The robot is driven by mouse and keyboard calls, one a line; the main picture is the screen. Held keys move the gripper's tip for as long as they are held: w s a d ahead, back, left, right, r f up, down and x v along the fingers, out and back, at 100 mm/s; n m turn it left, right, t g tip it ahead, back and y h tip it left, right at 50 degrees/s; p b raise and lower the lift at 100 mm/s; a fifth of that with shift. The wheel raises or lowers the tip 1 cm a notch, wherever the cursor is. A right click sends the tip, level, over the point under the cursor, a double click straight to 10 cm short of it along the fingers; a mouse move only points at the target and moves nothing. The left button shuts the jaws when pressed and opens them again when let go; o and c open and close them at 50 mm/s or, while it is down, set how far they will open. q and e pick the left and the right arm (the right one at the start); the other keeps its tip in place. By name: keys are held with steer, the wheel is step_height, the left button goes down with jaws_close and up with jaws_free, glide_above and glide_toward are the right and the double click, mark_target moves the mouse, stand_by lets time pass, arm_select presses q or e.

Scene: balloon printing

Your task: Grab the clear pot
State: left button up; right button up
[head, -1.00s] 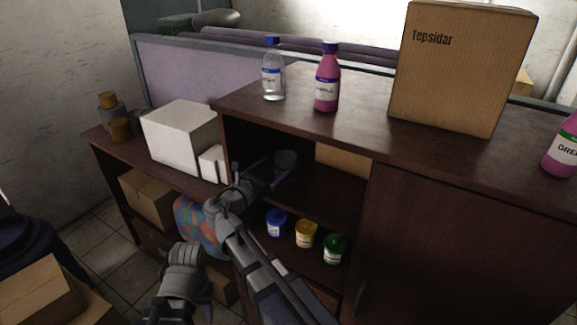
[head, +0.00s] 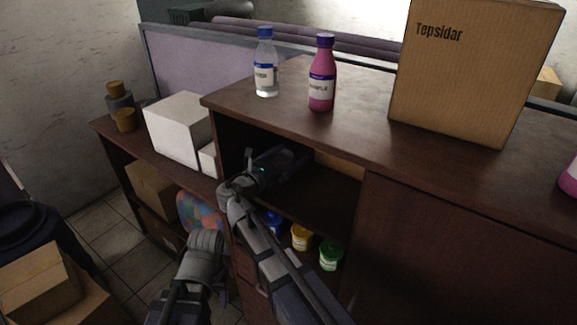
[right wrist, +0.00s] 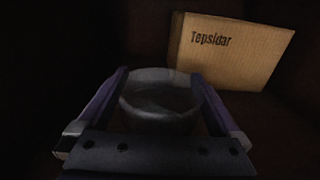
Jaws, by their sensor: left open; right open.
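The clear pot (right wrist: 160,98) looks like a dark grey, see-through cup in the right wrist view. It stands between the two purple-edged fingers of my right gripper (right wrist: 160,75), which are apart on either side of it. I cannot tell whether they touch it. In the head view my right gripper (head: 282,160) reaches into the upper open shelf, and the pot is hidden or too dark to make out. My left gripper (head: 210,280) is low in front of the cabinet, its fingers mostly hidden, with nothing seen in it.
A cardboard box (right wrist: 228,50) stands behind the pot in the shelf. Blue, yellow (head: 301,237) and green (head: 330,256) pots stand on the lower shelf. A clear bottle (head: 265,65), a pink bottle (head: 321,75) and a large box (head: 465,70) stand on the cabinet top (head: 360,120).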

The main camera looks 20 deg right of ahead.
steer(key=shift+s+a+r, duration=0.1)
steer(key=shift+a, duration=0.15)
steer(key=shift+c, duration=0.7)
steer(key=shift+d, duration=0.2)
steer(key=c, duration=0.9)
arm_select(q)
steer(key=shift+a, duration=0.15)
arm_select(e)
steer(key=shift+c, duration=0.2)
arm_select(q)
steer(key=shift+r, duration=0.15)
arm_select(e)
steer(key=shift+r, duration=0.1)
